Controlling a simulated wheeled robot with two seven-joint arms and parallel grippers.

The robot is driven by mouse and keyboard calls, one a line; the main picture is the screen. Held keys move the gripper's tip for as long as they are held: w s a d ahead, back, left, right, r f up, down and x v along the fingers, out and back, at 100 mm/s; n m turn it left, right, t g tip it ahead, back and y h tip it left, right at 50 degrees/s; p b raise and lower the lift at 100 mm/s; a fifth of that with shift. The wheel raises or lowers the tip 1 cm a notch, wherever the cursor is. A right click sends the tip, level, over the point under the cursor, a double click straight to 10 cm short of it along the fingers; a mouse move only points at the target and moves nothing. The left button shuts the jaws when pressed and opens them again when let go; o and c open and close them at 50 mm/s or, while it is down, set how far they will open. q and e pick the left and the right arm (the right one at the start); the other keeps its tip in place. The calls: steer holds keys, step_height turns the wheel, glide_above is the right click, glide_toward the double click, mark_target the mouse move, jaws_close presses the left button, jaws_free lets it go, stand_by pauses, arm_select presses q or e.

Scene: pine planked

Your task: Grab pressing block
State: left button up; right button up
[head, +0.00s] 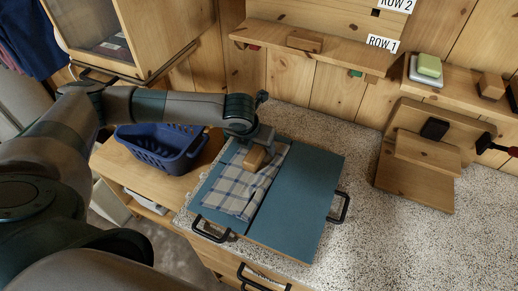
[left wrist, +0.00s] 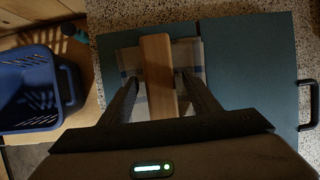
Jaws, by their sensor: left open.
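A wooden block (head: 254,158), which looks like the pressing block, is on a checked cloth (head: 232,190) lying on the left part of a blue board (head: 303,195). My left gripper (head: 260,140) is at the block, pointing down, and partly hides it in the head view. In the left wrist view the block (left wrist: 158,65) runs lengthwise between the two fingers of my left gripper (left wrist: 158,80). The fingers are open, with a gap showing on each side of the block. My right gripper is not in view.
A blue basket (head: 160,150) stands left of the board. The board has black handles (head: 338,207). Wooden shelves (head: 300,50) and a stepped wooden stand (head: 415,185) are at the back and right. The speckled counter (head: 355,250) is clear right of the board.

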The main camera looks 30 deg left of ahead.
arm_select(q)
steer(key=c, duration=1.3)
jaws_close()
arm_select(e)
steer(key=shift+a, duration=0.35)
arm_select(q)
steer(key=shift+r, duration=0.1)
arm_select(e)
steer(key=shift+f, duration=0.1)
